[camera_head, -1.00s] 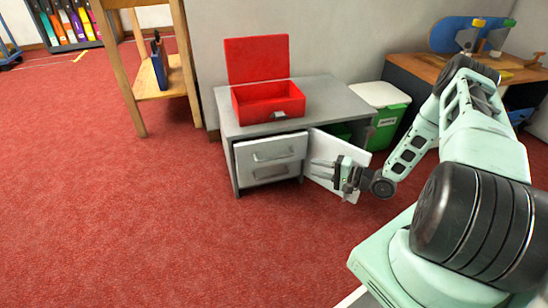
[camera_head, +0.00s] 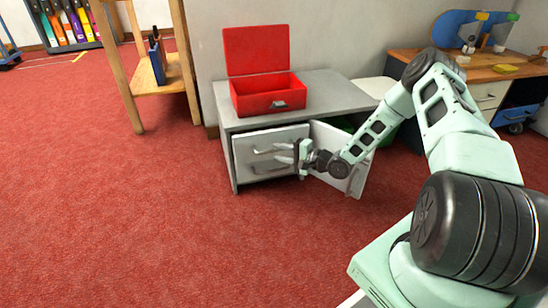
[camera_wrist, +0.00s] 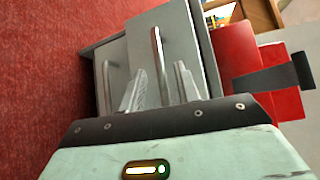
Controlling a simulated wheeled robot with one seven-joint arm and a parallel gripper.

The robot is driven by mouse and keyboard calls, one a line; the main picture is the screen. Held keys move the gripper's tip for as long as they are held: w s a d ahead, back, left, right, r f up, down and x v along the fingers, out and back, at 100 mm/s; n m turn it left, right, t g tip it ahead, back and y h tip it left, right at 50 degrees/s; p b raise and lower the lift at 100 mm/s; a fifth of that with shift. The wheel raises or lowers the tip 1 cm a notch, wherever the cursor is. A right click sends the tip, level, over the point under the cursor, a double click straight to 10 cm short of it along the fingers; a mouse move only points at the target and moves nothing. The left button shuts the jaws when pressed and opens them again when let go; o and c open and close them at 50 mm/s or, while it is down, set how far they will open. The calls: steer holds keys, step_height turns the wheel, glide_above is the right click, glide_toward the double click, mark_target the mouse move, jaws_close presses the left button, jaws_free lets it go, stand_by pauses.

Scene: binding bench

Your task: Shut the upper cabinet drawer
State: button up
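The grey cabinet (camera_head: 345,88) has an upper drawer (camera_head: 250,142) on its left side, standing slightly out from the body, with a bar handle. The lower drawer (camera_head: 250,173), also with a bar handle, sits beneath it. My gripper (camera_head: 284,152) is at the right part of the drawer fronts, its fingers open and pointing at them. In the wrist view, the upper drawer (camera_wrist: 182,35) fills the middle and its handle (camera_wrist: 157,50) appears between my two open fingers (camera_wrist: 161,72). I cannot tell whether they touch it. The lower drawer (camera_wrist: 117,60) shows at left.
The cabinet's right door (camera_head: 355,180) hangs open beside my gripper. An open red box (camera_head: 262,97) stands on the cabinet top. A wooden table (camera_head: 145,80) stands left, a workbench (camera_head: 480,72) right. The red carpet (camera_head: 150,220) in front is clear.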

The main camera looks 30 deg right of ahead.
mark_target(271, 144)
steer(key=shift+b+x, duration=0.45)
steer(key=shift+x, duration=1.05)
steer(key=shift+c, duration=0.3)
jaws_close()
steer(key=shift+w+d+b, duration=0.2)
steer(key=shift+w+d, duration=0.05)
steer(key=shift+w, duration=0.7)
steer(key=shift+w+d+b, duration=0.15)
steer(key=shift+w+d, duration=0.15)
steer(key=shift+w, duration=0.65)
steer(key=shift+w+d+r, duration=0.1)
steer(key=shift+w+d, duration=0.05)
steer(key=shift+w, duration=0.05)
steer(key=shift+o, duration=0.3)
jaws_free()
steer(key=shift+s, duration=0.1)
steer(key=p+v, duration=0.8)
steer(key=v, duration=0.9)
